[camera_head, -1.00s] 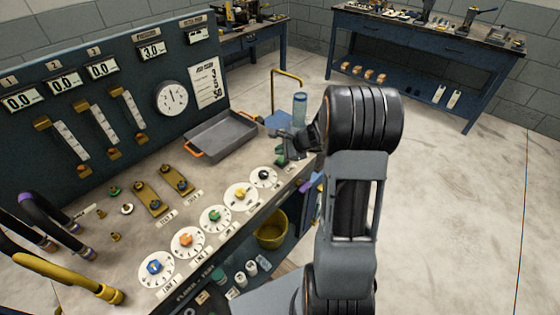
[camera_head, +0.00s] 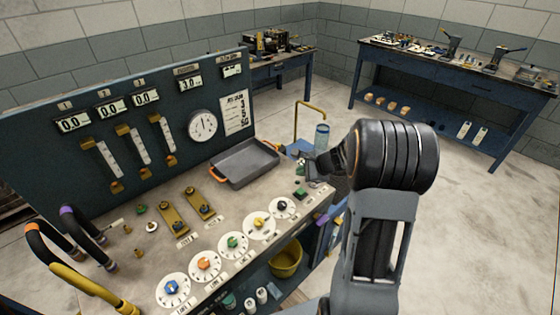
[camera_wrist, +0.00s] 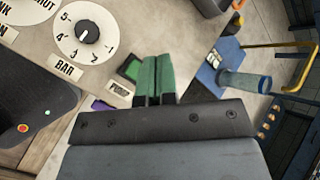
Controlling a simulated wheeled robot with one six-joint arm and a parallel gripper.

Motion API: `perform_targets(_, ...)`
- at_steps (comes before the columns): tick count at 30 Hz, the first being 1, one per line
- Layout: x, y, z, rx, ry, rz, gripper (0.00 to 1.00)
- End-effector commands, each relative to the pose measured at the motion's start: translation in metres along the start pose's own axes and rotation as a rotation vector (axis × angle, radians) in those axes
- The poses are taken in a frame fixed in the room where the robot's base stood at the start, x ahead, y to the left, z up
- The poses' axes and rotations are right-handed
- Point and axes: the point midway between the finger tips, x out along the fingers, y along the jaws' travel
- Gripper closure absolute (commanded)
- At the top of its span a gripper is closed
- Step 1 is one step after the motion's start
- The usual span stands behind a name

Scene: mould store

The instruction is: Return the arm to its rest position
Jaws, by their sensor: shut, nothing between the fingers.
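My gripper (camera_wrist: 154,78) shows in the wrist view with its two green-padded fingers together, shut and empty. It hangs above the right end of the control bench, beside the green button and the BAR dial (camera_wrist: 88,33). In the head view my arm rises at the right of the bench, and its dark upper joint hides part of the scene. The gripper (camera_head: 302,184) is small and partly hidden there, near the bench's right edge.
A yellow bucket (camera_head: 286,262) sits below. A blue trolley with a yellow handle (camera_head: 311,104) and clear bottle (camera_head: 321,136) stands behind. Open floor lies to the right.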

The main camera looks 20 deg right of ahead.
Motion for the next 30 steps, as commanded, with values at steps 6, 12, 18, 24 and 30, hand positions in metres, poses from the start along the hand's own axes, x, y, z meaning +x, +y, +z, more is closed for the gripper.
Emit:
perform_targets(6,0.001,0.006,0.001,-0.065,-0.004,0.030,1.00)
perform_targets(12,-0.014,0.063,0.012,-0.374,-0.006,0.257,1.00)
perform_targets(18,-0.069,0.118,0.065,-0.959,0.002,0.530,1.00)
perform_targets(24,-0.118,0.149,0.100,-1.433,0.074,0.687,1.00)
perform_targets(30,-0.145,0.157,0.127,-1.672,0.158,0.680,1.00)
